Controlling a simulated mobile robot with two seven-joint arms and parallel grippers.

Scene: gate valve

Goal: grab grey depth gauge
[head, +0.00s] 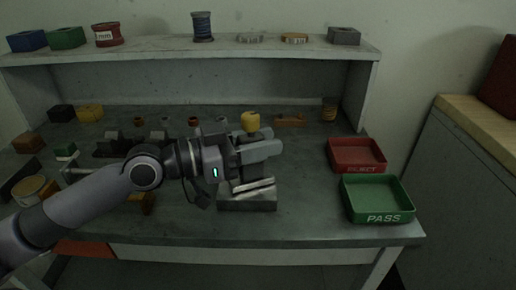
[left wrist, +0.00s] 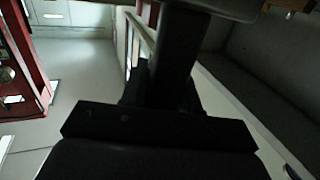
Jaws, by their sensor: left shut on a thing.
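My left gripper (head: 268,148) reaches in from the left over the middle of the bench. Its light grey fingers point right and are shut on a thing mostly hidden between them. A yellow knob (head: 250,121) with a dark part under it shows just behind and above the fingers. I cannot tell whether it belongs to the held thing. Below the fingers is a grey metal block (head: 247,203) with pale bars on top. In the left wrist view a dark T-like shape (left wrist: 160,128) fills the middle, too dark to name. I cannot pick out the grey depth gauge surely.
A red REJECT tray (head: 357,170) and a green PASS tray (head: 402,217) stand at the right. Small parts line the back of the bench. The shelf (head: 225,44) above holds blocks and spools. Bare bench lies between the metal block and the trays.

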